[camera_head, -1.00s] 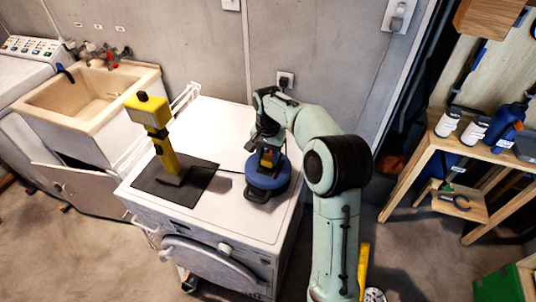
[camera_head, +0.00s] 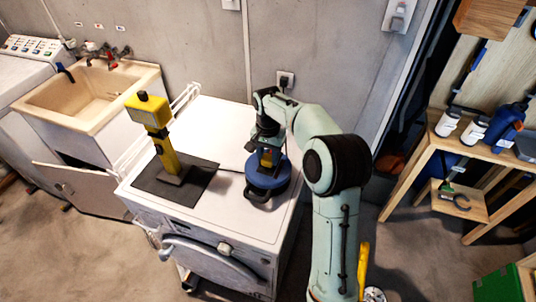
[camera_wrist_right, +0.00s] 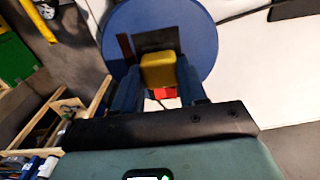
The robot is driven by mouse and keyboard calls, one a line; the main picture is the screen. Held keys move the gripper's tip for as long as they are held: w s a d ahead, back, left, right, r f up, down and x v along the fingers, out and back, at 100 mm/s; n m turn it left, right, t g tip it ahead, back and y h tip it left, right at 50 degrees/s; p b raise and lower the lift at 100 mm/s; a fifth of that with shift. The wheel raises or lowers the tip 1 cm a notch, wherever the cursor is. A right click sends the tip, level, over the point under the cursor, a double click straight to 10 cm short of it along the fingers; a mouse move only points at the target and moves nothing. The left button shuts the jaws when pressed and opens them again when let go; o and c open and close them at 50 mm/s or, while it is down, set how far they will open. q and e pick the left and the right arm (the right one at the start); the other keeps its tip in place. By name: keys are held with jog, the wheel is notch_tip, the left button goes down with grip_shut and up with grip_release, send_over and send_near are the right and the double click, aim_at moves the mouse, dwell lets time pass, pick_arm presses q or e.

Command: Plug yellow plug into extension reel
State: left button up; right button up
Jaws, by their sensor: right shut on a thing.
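The blue extension reel (camera_head: 266,182) lies on top of the white machine, near its right side. It also fills the top of the right wrist view (camera_wrist_right: 195,35) as a blue disc with a dark panel. My right gripper (camera_head: 267,160) points down over the reel. In the right wrist view my right gripper (camera_wrist_right: 160,85) is shut on the yellow plug (camera_wrist_right: 159,70), which is at the dark panel. I cannot tell whether the plug is seated or only touching. A small red part (camera_wrist_right: 164,93) shows below the plug. My left gripper is not in view.
A yellow tool with a box-like head (camera_head: 150,112) stands on a dark mat (camera_head: 202,187) left of the reel. The white machine top (camera_head: 212,128) is clear behind it. A beige sink (camera_head: 80,98) is at the left, and a wooden shelf (camera_head: 432,150) at the right.

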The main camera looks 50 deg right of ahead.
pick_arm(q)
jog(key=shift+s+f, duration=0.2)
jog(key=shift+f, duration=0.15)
pick_arm(e)
jog(key=shift+f, duration=0.55)
jog(key=o, duration=1.1)
jog(key=shift+r, duration=0.1)
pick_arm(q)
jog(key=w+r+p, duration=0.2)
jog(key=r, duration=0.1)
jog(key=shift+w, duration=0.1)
pick_arm(e)
notch_tip(320, 180, up, 13)
jog(key=shift+r, duration=0.15)
